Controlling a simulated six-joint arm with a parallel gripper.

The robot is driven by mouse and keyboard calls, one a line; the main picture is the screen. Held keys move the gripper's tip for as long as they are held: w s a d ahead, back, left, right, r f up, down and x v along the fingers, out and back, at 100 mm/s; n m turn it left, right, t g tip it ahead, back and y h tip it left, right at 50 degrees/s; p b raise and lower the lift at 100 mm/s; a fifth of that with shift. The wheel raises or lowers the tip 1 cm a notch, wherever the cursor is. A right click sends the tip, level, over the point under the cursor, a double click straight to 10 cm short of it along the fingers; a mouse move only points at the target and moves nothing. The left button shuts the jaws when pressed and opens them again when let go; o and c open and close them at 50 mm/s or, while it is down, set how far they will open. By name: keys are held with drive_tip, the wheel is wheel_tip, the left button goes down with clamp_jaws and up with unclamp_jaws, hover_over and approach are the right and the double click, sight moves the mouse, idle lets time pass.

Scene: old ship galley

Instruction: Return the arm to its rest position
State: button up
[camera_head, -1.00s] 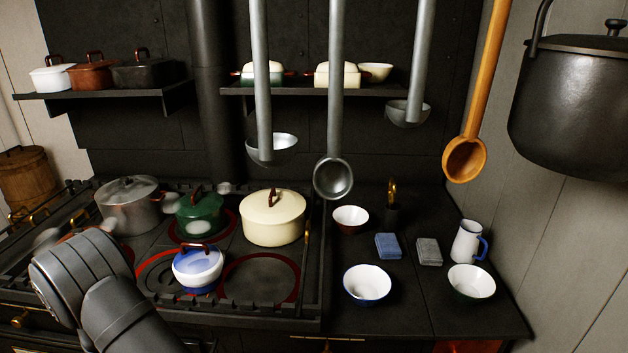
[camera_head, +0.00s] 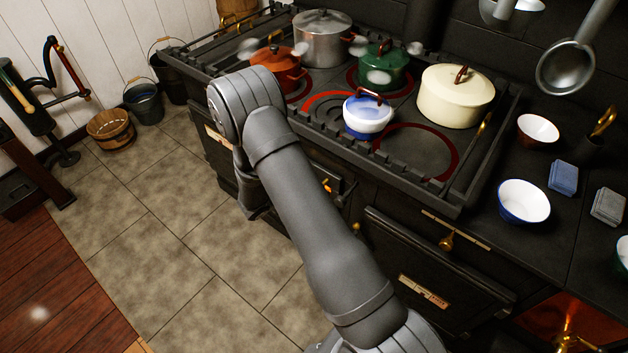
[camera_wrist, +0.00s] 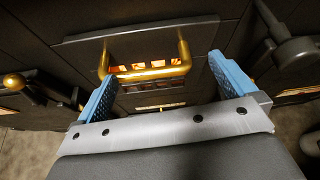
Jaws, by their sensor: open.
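My arm (camera_head: 305,215) rises from the bottom of the head view and bends at the top, in front of the stove (camera_head: 476,192). Its far end hangs down before the stove front, and the jaws are hidden there behind my arm. In the wrist view my gripper (camera_wrist: 163,70) shows two blue fingers spread wide apart with nothing held between them. Beyond the fingers is the dark stove front with a brass handle (camera_wrist: 150,72) and glowing orange slots. I cannot tell whether a finger touches the stove.
On the stove stand a blue-and-white pot (camera_head: 367,118), a cream pot (camera_head: 455,97), a green pot (camera_head: 381,67), an orange pot (camera_head: 279,65) and a steel pot (camera_head: 322,42). A white bowl (camera_head: 523,203) sits on the counter at right.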

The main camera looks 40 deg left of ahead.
drive_tip(key=s+a+f+t, duration=0.1)
drive_tip(key=s+f+t, duration=0.15)
drive_tip(key=s, duration=0.65)
drive_tip(key=s+a+f+m+t, duration=0.1)
drive_tip(key=s+f, duration=0.3)
drive_tip(key=s, duration=0.4)
drive_tip(key=s+a+f+t, duration=0.1)
drive_tip(key=s+f, duration=0.3)
drive_tip(key=s, duration=0.5)
drive_tip(key=w, duration=0.9)
drive_tip(key=shift+w+d+y, duration=0.15)
drive_tip(key=shift+w+y, duration=0.15)
drive_tip(key=shift+w, duration=0.05)
drive_tip(key=shift+t, duration=0.25)
drive_tip(key=s, duration=1)
drive_tip(key=w, duration=1)
drive_tip(key=s, duration=0.6)
